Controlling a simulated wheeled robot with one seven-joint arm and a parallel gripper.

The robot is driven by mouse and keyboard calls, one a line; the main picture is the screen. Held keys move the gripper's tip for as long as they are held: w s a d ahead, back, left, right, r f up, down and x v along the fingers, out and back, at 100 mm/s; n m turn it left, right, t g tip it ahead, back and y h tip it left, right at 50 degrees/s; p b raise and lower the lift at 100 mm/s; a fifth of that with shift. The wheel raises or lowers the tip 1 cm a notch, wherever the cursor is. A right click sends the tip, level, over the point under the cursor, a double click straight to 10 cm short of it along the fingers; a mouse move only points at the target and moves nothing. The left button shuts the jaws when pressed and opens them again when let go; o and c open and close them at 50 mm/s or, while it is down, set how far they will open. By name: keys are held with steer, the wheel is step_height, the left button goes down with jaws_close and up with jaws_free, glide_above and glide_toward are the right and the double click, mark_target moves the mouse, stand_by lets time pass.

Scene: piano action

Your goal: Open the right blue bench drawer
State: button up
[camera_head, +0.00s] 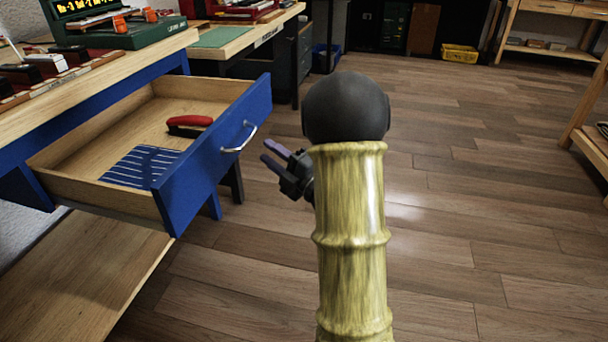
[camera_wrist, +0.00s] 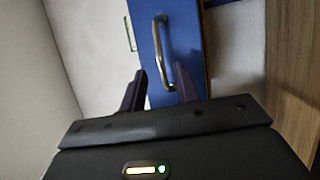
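The blue bench drawer (camera_head: 212,160) stands pulled far out of the bench, with its wooden inside showing. Its silver bar handle (camera_head: 240,137) is on the blue front. My gripper (camera_head: 266,151) is just right of the handle in the head view, its two fingers apart and nothing held. In the wrist view my gripper (camera_wrist: 161,78) points at the blue drawer front (camera_wrist: 185,35), and the handle (camera_wrist: 162,50) lies ahead of the gap between the fingers. The handle looks apart from the fingers in the head view.
A red-and-black tool (camera_head: 190,124) and a blue striped piece (camera_head: 140,166) lie in the drawer. A green case (camera_head: 115,35) stands on the bench top. A wooden shelf (camera_head: 85,275) is below the drawer. The floor (camera_head: 480,210) to the right is clear.

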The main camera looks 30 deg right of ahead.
steer(key=p+v, duration=0.1)
steer(key=v, duration=0.9)
steer(key=w+a+r+m+g+h+p, duration=0.1)
steer(key=w+a+m+g+h+p, duration=0.35)
steer(key=m+g+h+p, duration=0.5)
steer(key=s+a+r+m+g+y+p, duration=0.1)
steer(key=s+a+r+m+g+p, duration=0.15)
steer(key=s+a+m+p, duration=0.3)
steer(key=s+a+r+m+g+y+p, duration=0.1)
steer(key=s+a+r+m+g+p, duration=0.1)
steer(key=s+a+m+g, duration=0.45)
step_height(320, 180, up, 38)
steer(key=s+d+t+p, duration=0.1)
steer(key=p, duration=3.6)
steer(key=shift+s+t, duration=0.35)
